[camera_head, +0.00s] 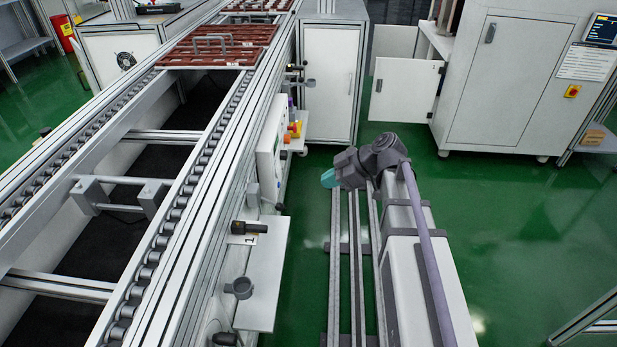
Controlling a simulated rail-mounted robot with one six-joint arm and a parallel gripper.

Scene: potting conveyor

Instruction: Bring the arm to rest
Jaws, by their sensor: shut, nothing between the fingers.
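Part of my arm (370,163) shows right of centre, with dark grey joints and a rounded teal end piece. A slim grey-purple link runs from these joints toward the bottom edge. The arm is over the green floor and the rails, to the right of the conveyor and apart from it as far as I can see. I cannot make out any gripper fingers in this view. No held object shows.
The roller conveyor (170,235) fills the left, with brown trays (215,45) at its far end. A small side shelf (262,275) and knobs stick out toward the rails (352,270). White cabinets (512,85) stand behind.

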